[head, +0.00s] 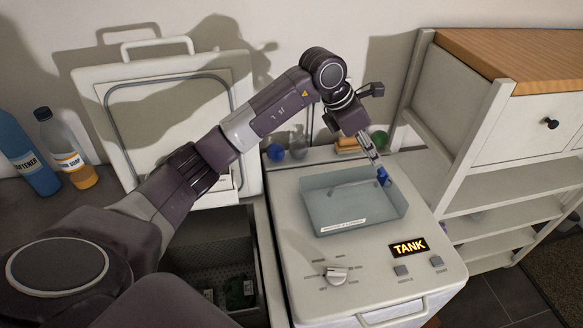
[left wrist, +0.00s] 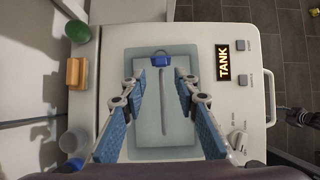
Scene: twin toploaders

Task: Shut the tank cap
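A translucent grey-blue rectangular tank box (head: 330,213) is set in the top of the white machine, beside a lit TANK sign (head: 408,247). In the left wrist view, a paler panel with a thin bar (left wrist: 163,95) lies inside the box outline (left wrist: 122,62). A small blue piece (left wrist: 160,60), probably the cap's tab, sits at the box's right-hand side as the head view has it. I cannot tell how far the cap is open. My left gripper (head: 380,168) is over that side, fingers apart and empty (left wrist: 162,78). A dark part (left wrist: 303,117), probably my right gripper, shows at the wrist view's edge.
The neighbouring machine's lid (head: 150,110) stands raised on the left. Softener (head: 28,155) and soap bottles (head: 66,155) stand beside it. A wood-topped shelf (head: 520,60) stands close on the right.

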